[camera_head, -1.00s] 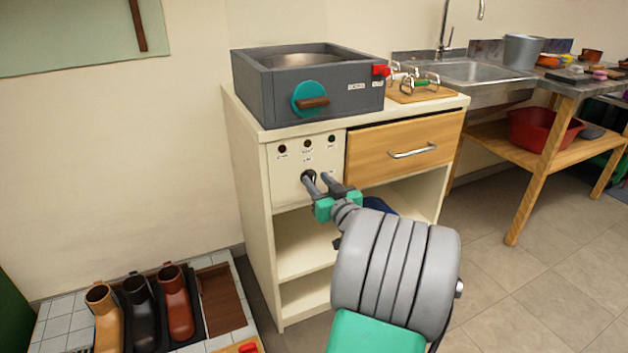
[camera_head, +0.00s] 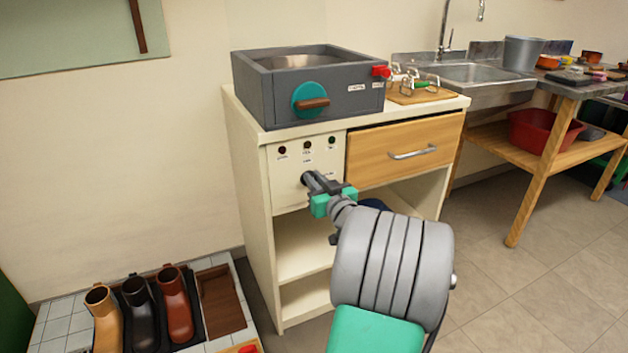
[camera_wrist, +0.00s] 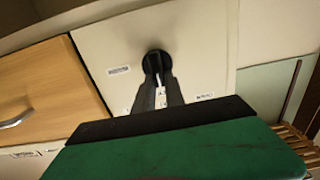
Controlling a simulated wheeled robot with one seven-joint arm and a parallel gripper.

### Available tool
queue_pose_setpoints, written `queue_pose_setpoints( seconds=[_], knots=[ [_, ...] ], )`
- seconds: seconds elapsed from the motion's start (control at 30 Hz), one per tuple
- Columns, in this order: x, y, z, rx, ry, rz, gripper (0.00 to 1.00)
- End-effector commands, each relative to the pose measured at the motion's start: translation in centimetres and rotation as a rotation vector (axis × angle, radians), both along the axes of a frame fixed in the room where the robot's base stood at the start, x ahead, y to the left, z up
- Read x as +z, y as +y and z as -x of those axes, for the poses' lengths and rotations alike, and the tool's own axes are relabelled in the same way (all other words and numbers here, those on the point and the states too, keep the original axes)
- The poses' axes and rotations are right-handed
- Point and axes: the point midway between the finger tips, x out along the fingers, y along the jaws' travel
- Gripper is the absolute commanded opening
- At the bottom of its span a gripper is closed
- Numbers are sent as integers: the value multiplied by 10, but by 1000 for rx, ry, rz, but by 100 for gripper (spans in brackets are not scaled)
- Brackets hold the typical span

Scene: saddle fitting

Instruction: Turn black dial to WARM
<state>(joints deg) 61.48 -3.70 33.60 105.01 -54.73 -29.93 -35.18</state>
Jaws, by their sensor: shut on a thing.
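The black dial (camera_wrist: 157,60) sits on the cream front panel of the cabinet, and in the wrist view its round face shows beyond my fingers. My gripper (camera_wrist: 158,80) is shut on the dial, with both dark fingers close together at its front. In the head view my gripper (camera_head: 312,180) meets the panel and hides most of the dial. Small printed labels lie around the dial, but they are too small to read, so I cannot tell which one it points to.
Several small indicator lights line the panel (camera_head: 290,185) above the dial. A wooden drawer (camera_head: 405,152) with a metal handle is to the right. A grey basin unit (camera_head: 330,98) with a teal knob (camera_head: 310,98) stands on top. Open shelves lie below.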

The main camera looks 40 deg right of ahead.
Motion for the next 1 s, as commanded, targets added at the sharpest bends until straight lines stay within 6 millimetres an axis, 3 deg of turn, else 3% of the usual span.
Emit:
queue_pose_setpoints(
  seconds=[0.57, 1.0],
  knots=[
    [0, -1, 0, 1, -18, -65, 0],
    [0, -7, 2, 2, -114, -391, 0]
  ],
)
